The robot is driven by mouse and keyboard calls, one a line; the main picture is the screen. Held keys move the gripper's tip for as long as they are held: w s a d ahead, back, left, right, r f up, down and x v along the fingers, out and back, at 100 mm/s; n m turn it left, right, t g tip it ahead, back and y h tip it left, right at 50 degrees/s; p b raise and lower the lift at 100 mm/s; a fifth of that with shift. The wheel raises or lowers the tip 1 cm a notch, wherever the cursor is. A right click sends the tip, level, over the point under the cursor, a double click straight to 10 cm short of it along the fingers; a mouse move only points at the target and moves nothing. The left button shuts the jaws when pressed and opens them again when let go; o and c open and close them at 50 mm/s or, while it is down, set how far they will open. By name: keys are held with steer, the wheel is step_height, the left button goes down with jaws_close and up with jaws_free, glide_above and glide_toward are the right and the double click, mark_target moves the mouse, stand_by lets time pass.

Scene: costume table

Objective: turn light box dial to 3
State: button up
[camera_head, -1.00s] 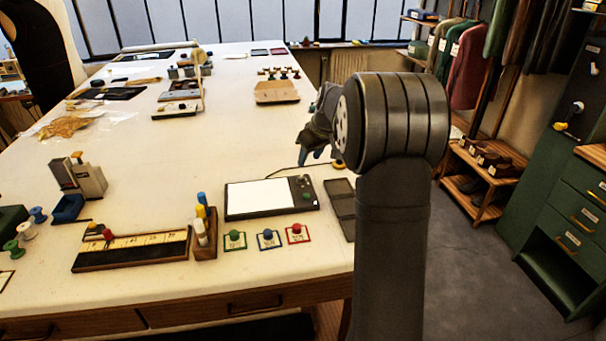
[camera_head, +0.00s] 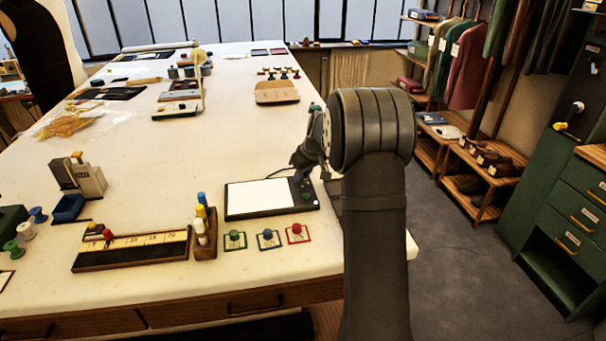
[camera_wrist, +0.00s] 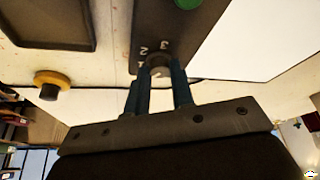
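The light box (camera_head: 232,212) lies on the table, a dark frame with a white lit panel (camera_head: 262,193). Its control strip is at the right end with a green button (camera_head: 306,196), also in the wrist view (camera_wrist: 188,3). In the wrist view the grey dial (camera_wrist: 157,66) sits on the dark strip beside the numerals 1, 2 and 3. Which numeral it points to cannot be made out. My gripper (camera_wrist: 160,78) has its two blue fingers on either side of the dial; whether they press it is unclear.
A yellow knob (camera_wrist: 52,82) stands beside the strip in the wrist view. Green, blue and red knobs (camera_head: 268,235) on cards lie in front of the light box. A pen holder (camera_head: 205,238) stands at its left. The table behind the box is mostly clear.

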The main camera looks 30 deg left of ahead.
jaws_close()
